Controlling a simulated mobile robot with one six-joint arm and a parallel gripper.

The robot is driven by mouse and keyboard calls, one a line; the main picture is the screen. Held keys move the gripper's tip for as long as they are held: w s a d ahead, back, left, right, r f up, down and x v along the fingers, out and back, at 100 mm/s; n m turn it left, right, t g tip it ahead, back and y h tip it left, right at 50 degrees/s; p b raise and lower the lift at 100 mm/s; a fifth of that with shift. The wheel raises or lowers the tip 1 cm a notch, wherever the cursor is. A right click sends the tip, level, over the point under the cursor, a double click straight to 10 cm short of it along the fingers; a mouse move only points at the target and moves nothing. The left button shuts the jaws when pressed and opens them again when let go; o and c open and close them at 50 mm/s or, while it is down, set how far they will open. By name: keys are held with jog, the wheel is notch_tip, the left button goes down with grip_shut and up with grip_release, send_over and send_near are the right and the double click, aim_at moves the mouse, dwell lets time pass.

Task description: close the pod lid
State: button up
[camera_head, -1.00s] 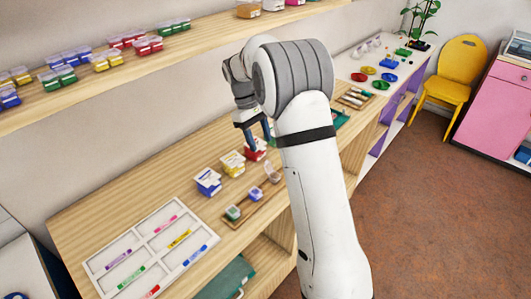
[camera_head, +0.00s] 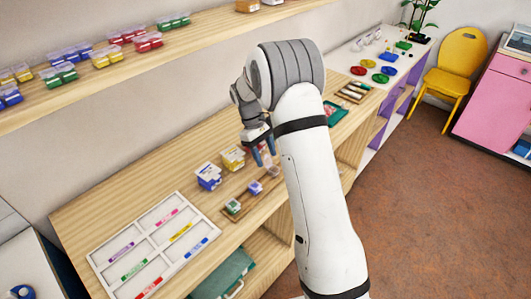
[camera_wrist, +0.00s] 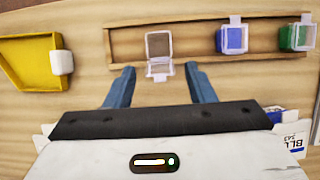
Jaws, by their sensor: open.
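A small clear pod (camera_wrist: 158,44) with a dull brown inside sits in the shallow wooden tray (camera_wrist: 195,55) in the wrist view. Its clear lid (camera_wrist: 160,69) stands open on the side towards my gripper. My gripper (camera_wrist: 159,78) is open and empty, its two blue fingers on either side of the lid, with a gap on each side. Whether the fingertips are level with the lid I cannot tell. In the head view my gripper (camera_head: 265,157) is low over the far end of the tray, and the pod is mostly hidden there.
A closed blue pod (camera_wrist: 232,39) and a closed green pod (camera_wrist: 296,37) share the tray. A blue box (camera_head: 208,176) and a yellow box (camera_head: 233,158) stand behind it.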

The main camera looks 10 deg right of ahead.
jog(key=shift+c, duration=0.4)
jog(key=c, duration=0.9)
jog(key=shift+c, duration=0.2)
